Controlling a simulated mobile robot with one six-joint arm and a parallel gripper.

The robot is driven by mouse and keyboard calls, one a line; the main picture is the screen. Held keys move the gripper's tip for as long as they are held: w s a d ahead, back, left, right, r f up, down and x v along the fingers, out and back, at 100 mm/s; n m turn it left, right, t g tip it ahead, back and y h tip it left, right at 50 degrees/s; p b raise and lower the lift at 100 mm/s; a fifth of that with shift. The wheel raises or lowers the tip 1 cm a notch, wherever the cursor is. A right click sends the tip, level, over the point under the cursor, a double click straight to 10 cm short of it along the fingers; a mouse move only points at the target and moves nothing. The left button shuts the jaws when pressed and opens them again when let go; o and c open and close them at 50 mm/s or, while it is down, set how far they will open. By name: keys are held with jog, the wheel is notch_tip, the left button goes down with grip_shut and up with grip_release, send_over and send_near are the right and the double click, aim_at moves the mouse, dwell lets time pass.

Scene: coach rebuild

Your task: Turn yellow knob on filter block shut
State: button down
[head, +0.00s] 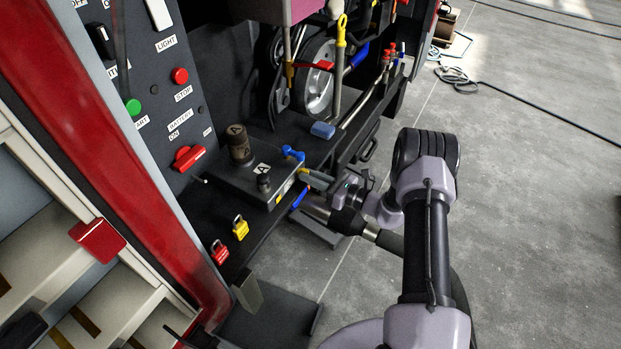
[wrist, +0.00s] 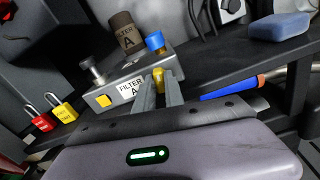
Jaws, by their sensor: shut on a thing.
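The grey filter block (head: 226,179) sits on the dark shelf in the head view. In the wrist view its front face carries a "FILTER A" label (wrist: 130,86). The yellow knob (wrist: 158,74) is on the block's front side, right of the label. My gripper (wrist: 160,90) reaches it from the front, its two fingers shut on the knob, which shows between their tips. In the head view my gripper (head: 312,180) is at the block's right side and mostly hides the knob. The knob's turn angle is hard to tell.
A blue knob (wrist: 155,41) and brown filter cap (wrist: 124,32) stand on the block. A red padlock (head: 219,252) and yellow padlock (head: 240,228) lie left on the shelf. A blue-handled tool (wrist: 229,90) and blue sponge (wrist: 278,26) are right. Open floor lies right.

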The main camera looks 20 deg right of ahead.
jog(key=shift+n, duration=1.1)
jog(key=shift+b, duration=0.3)
jog(key=c, duration=1.7)
grip_release()
jog(key=p+v, duration=0.4)
jog(key=v, duration=1.3)
jog(key=shift+d+p, duration=0.2)
jog(key=shift+p, duration=0.2)
jog(key=shift+s+r, duration=0.1)
